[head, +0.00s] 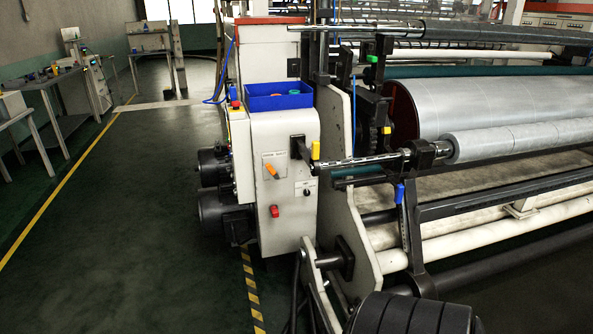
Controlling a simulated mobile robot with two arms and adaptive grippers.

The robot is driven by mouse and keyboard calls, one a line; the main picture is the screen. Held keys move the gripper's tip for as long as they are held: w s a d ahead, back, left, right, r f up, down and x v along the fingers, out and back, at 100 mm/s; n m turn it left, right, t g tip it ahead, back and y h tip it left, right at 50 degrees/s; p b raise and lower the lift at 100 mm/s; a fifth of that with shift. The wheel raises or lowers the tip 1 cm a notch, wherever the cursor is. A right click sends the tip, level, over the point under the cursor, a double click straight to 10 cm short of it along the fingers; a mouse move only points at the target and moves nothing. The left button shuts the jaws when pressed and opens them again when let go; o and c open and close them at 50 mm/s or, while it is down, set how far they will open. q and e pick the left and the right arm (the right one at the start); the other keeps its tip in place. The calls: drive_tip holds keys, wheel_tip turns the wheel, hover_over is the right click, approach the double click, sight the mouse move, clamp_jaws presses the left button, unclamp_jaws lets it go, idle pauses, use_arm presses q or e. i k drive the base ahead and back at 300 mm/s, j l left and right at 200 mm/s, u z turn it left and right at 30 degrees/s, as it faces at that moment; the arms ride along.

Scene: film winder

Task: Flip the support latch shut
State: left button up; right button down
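The film winder (283,165) fills the middle and right of the head view. A thin shaft (365,160) runs from its side cabinet to a film roll (515,138). A black support block (420,154) sits around the shaft beside the roll's left end. A blue handle (399,193) hangs below this block on a dark upright arm. A yellow tab (315,150) is at the shaft's cabinet end, and a green knob (373,59) is higher up. I cannot tell which part is the support latch or its position. Neither gripper is in view.
A blue bin (279,97) with small items stands on the cabinet. An orange switch (271,170) and a red switch (275,211) are on its front. Dark motors (222,213) protrude at left. Black rollers (415,314) are in the foreground. The floor (120,220) at left is clear.

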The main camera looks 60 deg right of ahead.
sight(269, 168)
drive_tip(key=z, duration=1.75)
drive_tip(key=i+j+z, duration=0.45)
drive_tip(key=i+j, duration=0.15)
drive_tip(key=i, duration=0.15)
drive_tip(key=i+j+z, duration=0.45)
drive_tip(key=i+j, duration=0.2)
drive_tip(key=j, duration=0.2)
